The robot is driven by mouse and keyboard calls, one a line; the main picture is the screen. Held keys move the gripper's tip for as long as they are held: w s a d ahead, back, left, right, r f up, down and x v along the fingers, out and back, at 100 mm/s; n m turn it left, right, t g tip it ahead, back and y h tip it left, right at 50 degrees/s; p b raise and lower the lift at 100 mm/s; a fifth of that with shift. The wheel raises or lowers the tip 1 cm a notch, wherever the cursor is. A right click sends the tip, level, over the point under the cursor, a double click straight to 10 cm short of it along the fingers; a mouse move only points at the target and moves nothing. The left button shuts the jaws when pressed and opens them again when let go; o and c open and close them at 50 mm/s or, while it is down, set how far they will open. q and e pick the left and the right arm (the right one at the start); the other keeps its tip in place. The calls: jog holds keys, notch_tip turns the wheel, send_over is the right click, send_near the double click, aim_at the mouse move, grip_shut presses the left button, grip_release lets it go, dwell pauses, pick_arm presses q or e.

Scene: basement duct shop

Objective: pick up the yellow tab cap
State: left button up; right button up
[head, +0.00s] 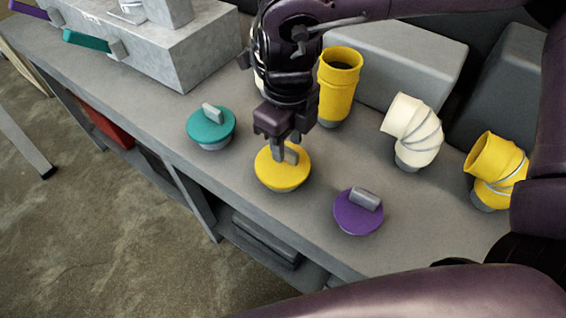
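The yellow tab cap (282,178) is a round yellow disc with an upright grey tab, sitting on the grey workbench in the middle of the head view. My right gripper (284,147) points down at it from above, its fingertips at the tab. The fingers partly hide the tab, and I cannot tell whether they are closed on it or only beside it. The cap appears to rest level at bench height. My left gripper is not in view.
A teal tab cap (211,127) is to the left and a purple tab cap (359,212) to the right. Behind stand a yellow duct pipe (339,90), a cream elbow (413,130) and a yellow elbow (496,167). A grey metal box (180,50) stands at the back left.

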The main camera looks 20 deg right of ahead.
aim_at(283, 165)
notch_tip(283, 165, down, 2)
jog(key=shift+w+f, duration=0.15)
jog(key=shift+f, duration=0.2)
grip_shut()
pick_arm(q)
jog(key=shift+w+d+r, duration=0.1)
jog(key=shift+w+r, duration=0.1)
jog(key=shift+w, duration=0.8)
